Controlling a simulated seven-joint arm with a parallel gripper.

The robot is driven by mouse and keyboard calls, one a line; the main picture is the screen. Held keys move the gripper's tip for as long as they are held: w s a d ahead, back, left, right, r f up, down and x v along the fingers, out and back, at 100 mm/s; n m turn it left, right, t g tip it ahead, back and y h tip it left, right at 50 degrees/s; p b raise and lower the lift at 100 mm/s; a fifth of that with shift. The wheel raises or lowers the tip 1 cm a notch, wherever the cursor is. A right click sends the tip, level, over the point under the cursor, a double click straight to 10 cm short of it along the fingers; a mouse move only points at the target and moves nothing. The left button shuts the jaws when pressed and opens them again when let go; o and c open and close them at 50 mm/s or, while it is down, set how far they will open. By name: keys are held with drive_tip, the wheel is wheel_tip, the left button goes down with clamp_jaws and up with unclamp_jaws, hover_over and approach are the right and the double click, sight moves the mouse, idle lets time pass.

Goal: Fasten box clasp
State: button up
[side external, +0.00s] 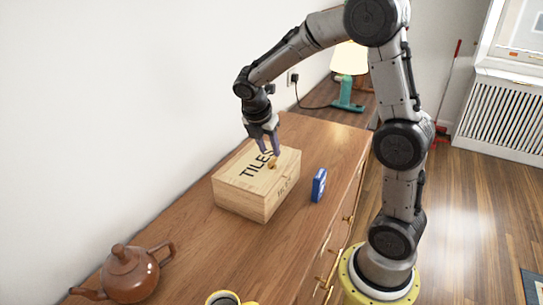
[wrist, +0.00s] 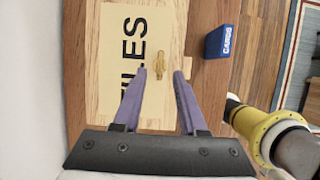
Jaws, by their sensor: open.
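A pale wooden box (side external: 240,204) with "TILES" printed on its lid stands on the wooden cabinet top, its lid looking closed. A small brass clasp (wrist: 160,63) shows near the lid's right edge in the wrist view; it is partly hidden by my fingers in the side view (side external: 272,164). Whether the clasp is fastened cannot be told. My gripper (wrist: 160,71) points down over the lid, its purple fingers apart and empty, one to each side of the clasp in the wrist view. In the side view the fingertips (side external: 271,155) are close to the clasp; contact is unclear.
A blue card box (side external: 318,185) labelled "CARDS" stands to the right of the box. A brown teapot (side external: 130,273) and a yellow-rimmed cup (side external: 228,299) stand at the front. A teal lamp (side external: 348,85) stands behind. A white wall borders the left.

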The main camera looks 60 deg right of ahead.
sight(272, 159)
drive_tip(key=shift+x, duration=2.1)
clamp_jaws()
